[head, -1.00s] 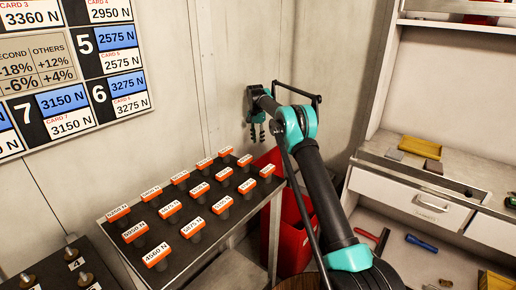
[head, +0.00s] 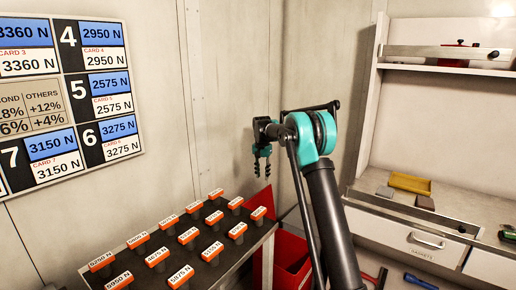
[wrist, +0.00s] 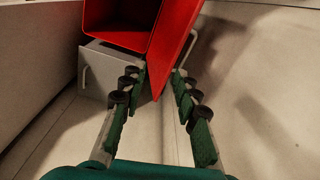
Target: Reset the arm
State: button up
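My gripper (head: 262,164) hangs pointing down at the end of my arm, in front of the back wall, above and behind the far right end of the peg rack. In the wrist view my gripper (wrist: 157,120) has its two green-padded fingers apart, with nothing held between them. Below the fingers are a red bin (wrist: 125,35) with a raised red lid or panel, and the pale floor. In the head view the red bin (head: 290,262) stands to the right of the rack, partly hidden by my arm.
A dark rack (head: 236,262) with rows of orange-labelled pegs stands at lower left. A wall chart (head: 65,95) hangs at left. A workbench with drawers (head: 425,242) stands at right, holding a yellow tray (head: 410,183). A grey box (wrist: 105,72) is beneath the bin in the wrist view.

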jog(key=s+d+r+n+t, duration=0.1)
jog(key=s+d, duration=0.5)
jog(key=s, duration=0.5)
jog(key=s+d+r+n+t, duration=0.15)
jog(key=s+d, duration=0.35)
jog(key=s, duration=0.6)
jog(key=s+d+f+n, duration=0.1)
jog(key=s+d+f, duration=0.2)
jog(key=s, duration=1.1)
jog(key=s+d+f+n+t, duration=0.1)
jog(key=s+f, duration=0.6)
jog(key=s, duration=0.7)
jog(key=shift+s+d+n, duration=0.3)
jog(key=shift+d+n, duration=0.25)
jog(key=shift+d, duration=0.55)
